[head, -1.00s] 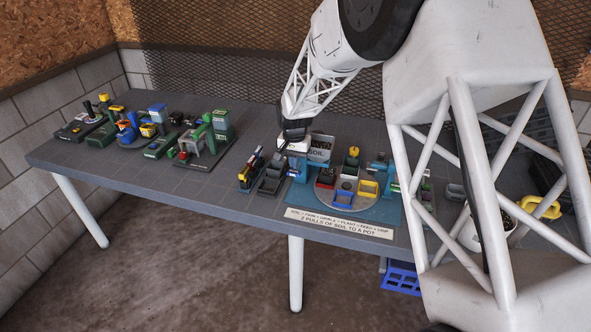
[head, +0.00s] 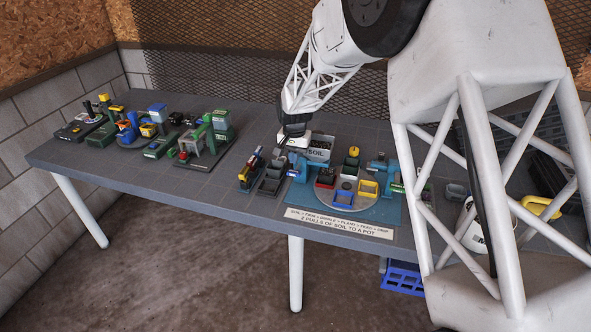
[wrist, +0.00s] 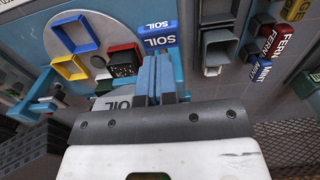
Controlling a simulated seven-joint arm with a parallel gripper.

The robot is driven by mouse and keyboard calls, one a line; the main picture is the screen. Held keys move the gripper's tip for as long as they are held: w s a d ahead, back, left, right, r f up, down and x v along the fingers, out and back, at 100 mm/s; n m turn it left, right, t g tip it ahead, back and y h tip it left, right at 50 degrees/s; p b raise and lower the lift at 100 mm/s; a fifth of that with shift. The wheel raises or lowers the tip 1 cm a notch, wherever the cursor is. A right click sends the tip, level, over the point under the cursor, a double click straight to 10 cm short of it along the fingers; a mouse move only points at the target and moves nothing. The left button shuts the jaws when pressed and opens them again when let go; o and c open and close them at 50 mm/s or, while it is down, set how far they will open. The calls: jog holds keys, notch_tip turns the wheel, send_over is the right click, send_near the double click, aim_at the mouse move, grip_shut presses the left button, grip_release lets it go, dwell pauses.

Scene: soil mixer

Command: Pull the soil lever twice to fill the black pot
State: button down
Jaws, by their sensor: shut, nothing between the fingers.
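The soil hopper (head: 319,154), a grey box marked SOIL with dark soil in its top, stands at the back of the blue station; part of it shows in the wrist view (wrist: 116,103). A dark pot (head: 351,164), apparently the black one, sits on the round turntable's far side. My gripper (head: 292,146) is just left of the hopper. Its fingers (wrist: 157,78) are shut and empty, beside the blue SOIL label (wrist: 158,41). I cannot make out the lever clearly or tell whether the fingers touch it.
The turntable (head: 328,200) also carries red (head: 326,176), blue (head: 342,198) and yellow (head: 368,188) pots. Grey bins (head: 271,183) and small coloured labelled blocks stand left of the station. Other machines (head: 206,140) occupy the table's left. A white bucket (head: 474,236) is at right.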

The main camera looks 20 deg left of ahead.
jog(key=shift+r, duration=1.7)
jog(key=shift+d, duration=0.1)
jog(key=s+d+r, duration=0.5)
jog(key=d+r, duration=0.1)
jog(key=d, duration=0.3)
jog(key=s+d+r+t, duration=0.1)
jog(key=s+d+r, duration=0.4)
jog(key=d, duration=0.3)
jog(key=s+d+r, duration=0.5)
jog(key=d+r, duration=0.1)
jog(key=d, duration=0.3)
jog(key=s+d, duration=0.5)
jog(key=s, duration=0.4)
jog(key=s+d+t, duration=0.1)
jog(key=s+d, duration=0.5)
jog(key=s, duration=0.4)
jog(key=s+d, duration=0.5)
jog(key=s, duration=0.4)
jog(key=shift+s+d+r+t, duration=0.15)
jog(key=shift+s+d+t, duration=0.1)
jog(key=shift+d+t, duration=0.1)
